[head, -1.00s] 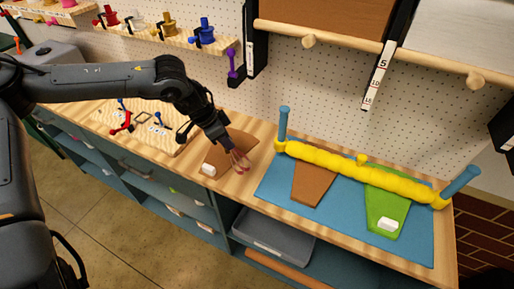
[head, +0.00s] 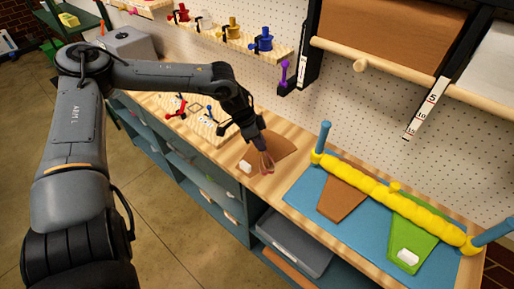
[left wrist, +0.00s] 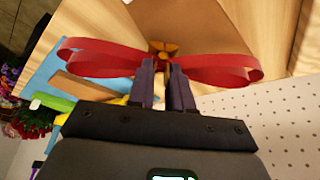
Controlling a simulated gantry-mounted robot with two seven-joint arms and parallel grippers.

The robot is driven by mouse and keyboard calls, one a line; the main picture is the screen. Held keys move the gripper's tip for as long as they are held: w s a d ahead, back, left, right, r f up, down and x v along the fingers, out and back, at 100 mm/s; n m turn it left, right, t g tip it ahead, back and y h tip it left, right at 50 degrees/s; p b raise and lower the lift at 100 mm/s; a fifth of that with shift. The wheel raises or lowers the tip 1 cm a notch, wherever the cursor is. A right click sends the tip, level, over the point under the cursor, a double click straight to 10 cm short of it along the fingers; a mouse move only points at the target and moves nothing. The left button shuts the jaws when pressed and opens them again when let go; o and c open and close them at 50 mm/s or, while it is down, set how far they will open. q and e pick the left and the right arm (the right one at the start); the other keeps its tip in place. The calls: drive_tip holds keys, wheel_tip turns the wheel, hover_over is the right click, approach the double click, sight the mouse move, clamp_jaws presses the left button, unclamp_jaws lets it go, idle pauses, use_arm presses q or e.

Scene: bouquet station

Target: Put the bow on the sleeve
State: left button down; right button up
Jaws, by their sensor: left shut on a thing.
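My left gripper (head: 265,153) is shut on a red bow (left wrist: 215,64). In the left wrist view, the bow's loops spread to both sides of the fingers (left wrist: 164,82), and a small orange part shows at its middle. A brown sleeve (head: 279,146) lies flat on the wooden table by the gripper. It also shows beyond the bow in the left wrist view (left wrist: 200,25). The bow is over or close to the sleeve; I cannot tell whether they touch. My right gripper is not in view.
A white block (head: 245,167) sits at the sleeve's left. To the right, a blue mat (head: 308,195) bears another brown sleeve (head: 343,202), a green sleeve (head: 428,240) and a long yellow roll (head: 365,184) between blue posts. A tool board (head: 201,125) lies left; the pegboard stands behind.

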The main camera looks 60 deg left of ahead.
use_arm(q)
drive_tip(key=shift+s+a+f, duration=0.15)
drive_tip(key=shift+a+f, duration=0.45)
drive_tip(key=shift+a, duration=0.2)
drive_tip(key=shift+f+b, duration=0.55)
drive_tip(key=shift+f, duration=1.35)
drive_tip(key=shift+f, duration=0.2)
drive_tip(key=c, duration=1)
unclamp_jaws()
drive_tip(key=shift+c, duration=0.2)
drive_tip(key=shift+r, duration=0.1)
